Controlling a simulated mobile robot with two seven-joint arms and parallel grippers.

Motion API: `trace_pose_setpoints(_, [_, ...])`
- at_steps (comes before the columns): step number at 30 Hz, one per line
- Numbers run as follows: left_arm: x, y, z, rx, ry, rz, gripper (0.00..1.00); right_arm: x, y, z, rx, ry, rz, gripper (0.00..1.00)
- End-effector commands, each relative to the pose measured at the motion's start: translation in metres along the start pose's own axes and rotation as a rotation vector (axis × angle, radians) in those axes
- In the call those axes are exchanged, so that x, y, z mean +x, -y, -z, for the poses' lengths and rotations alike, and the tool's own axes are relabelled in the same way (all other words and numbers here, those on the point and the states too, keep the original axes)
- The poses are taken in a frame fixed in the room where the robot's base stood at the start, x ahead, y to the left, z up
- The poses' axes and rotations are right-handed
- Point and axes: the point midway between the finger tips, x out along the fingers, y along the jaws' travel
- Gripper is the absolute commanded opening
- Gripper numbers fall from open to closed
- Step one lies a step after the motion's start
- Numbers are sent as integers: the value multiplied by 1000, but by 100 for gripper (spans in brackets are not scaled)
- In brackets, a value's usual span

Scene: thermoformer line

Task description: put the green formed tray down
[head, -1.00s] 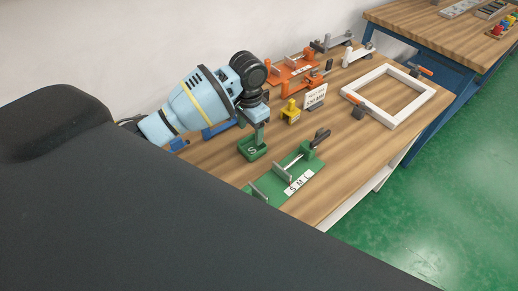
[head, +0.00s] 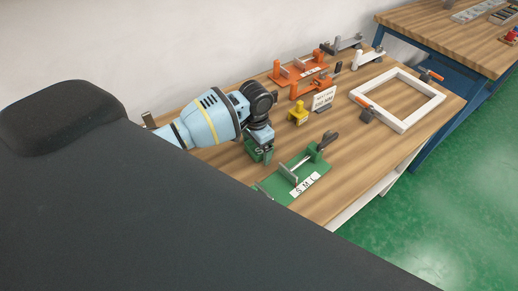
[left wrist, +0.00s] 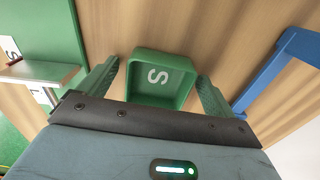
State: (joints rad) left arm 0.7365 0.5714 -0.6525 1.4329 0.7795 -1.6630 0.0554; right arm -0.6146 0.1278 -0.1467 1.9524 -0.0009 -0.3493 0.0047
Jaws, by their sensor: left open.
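In the head view the tray (head: 266,157) is mostly hidden by my left gripper. My left gripper (left wrist: 158,72) is open, with a green finger on either side of the tray's near part. In the head view the left gripper (head: 258,148) is low over the bench. Whether a finger still touches the tray wall is hard to tell. My right gripper is in neither view.
A green fixture (head: 276,187) labelled S M L stands just right of the tray. A yellow block (head: 298,113), a white sign (head: 323,99), orange fixtures (head: 299,72) and a white frame (head: 433,110) stand farther along. A blue part (left wrist: 280,62) lies on the tray's other side.

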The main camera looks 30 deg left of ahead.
Motion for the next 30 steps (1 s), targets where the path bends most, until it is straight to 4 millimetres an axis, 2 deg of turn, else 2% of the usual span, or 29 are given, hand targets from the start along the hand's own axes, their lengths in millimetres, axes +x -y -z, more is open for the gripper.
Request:
trace_pose_setpoints(4, [0,0,0,0,0,0,90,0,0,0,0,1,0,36])
trace_pose_setpoints(15, [0,0,0,0,0,0,41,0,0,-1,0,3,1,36])
trace_pose_setpoints(23, [-3,0,0,0,-1,0,39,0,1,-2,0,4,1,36])
trace_pose_setpoints(26, [-12,0,1,0,-2,0,39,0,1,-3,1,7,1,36])
trace_pose_setpoints(30, [-38,0,2,1,-5,0,39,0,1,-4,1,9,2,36])
